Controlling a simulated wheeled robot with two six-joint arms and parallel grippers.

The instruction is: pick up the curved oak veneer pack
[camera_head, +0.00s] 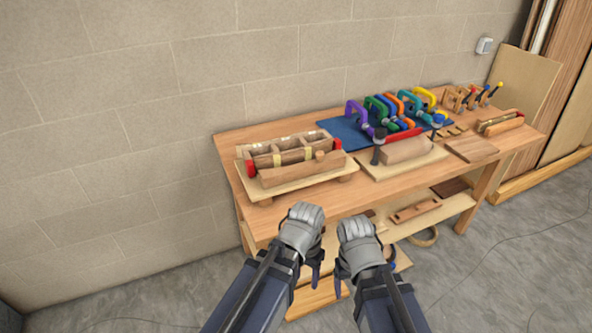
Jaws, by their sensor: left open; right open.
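A curved brown wooden pack with pale tape bands (292,157) lies in a wooden form on a board at the left of the workbench; I take it for the oak veneer pack, though its layers are too small to make out. Red parts show at both its ends. My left gripper (304,214) is open and empty, in front of the bench and nearer to me than the pack. My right gripper (356,229) is open and empty, beside it to the right. Neither touches the pack. Their fingertips are hard to make out.
A rounded wooden block (406,149) sits on a board mid-bench. Behind it, several coloured clamps stand on a blue mat (338,126). Another form with a red end (500,123) lies at right. A lower shelf (456,204) holds wooden pieces. A block wall stands behind.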

